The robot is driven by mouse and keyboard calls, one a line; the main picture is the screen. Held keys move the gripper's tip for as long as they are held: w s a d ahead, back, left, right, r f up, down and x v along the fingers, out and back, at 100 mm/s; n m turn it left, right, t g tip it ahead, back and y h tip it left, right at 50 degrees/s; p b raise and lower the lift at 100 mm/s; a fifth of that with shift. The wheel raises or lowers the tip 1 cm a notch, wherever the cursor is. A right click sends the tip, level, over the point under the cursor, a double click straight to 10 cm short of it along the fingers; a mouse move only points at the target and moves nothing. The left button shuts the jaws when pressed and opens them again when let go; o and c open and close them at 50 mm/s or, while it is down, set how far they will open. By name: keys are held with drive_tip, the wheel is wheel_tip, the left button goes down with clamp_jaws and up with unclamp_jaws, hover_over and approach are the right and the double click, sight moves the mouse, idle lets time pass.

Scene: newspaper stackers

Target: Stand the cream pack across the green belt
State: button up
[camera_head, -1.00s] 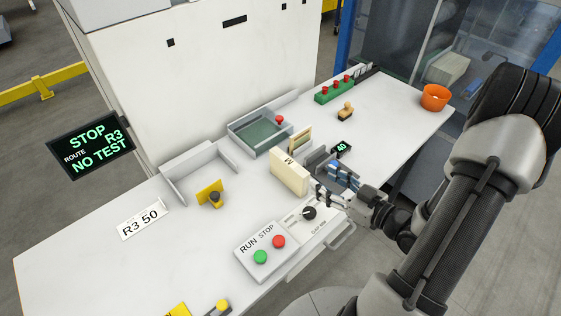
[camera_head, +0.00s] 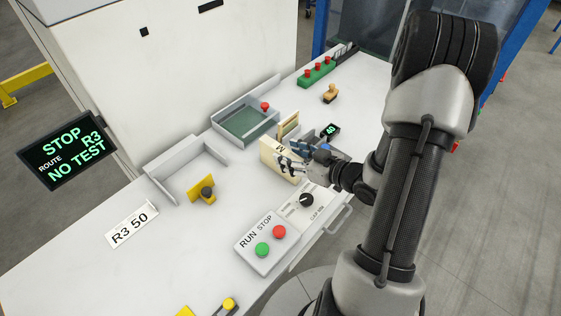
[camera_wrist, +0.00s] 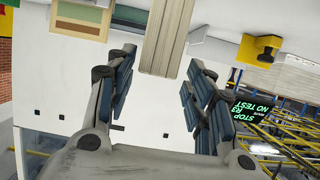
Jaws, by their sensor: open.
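A gap shows on each side, and I cannot tell any contact.
A yellow bracket with a dark knob (camera_head: 206,192) is to the left. The RUN STOP box (camera_head: 262,243) and dial (camera_head: 307,200) are in front.

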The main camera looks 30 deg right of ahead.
sight(281, 151)
drive_tip(key=x, duration=0.1)
drive_tip(key=b+x, duration=0.1)
drive_tip(key=x, duration=0.2)
drive_tip(key=shift+w+d+f+b, duration=0.3)
drive_tip(key=shift+f+b, duration=0.1)
drive_tip(key=shift+f, duration=0.1)
drive_tip(key=shift+w+a, duration=0.15)
drive_tip(key=shift+w, duration=0.1)
drive_tip(key=shift+c, duration=0.2)
clamp_jaws()
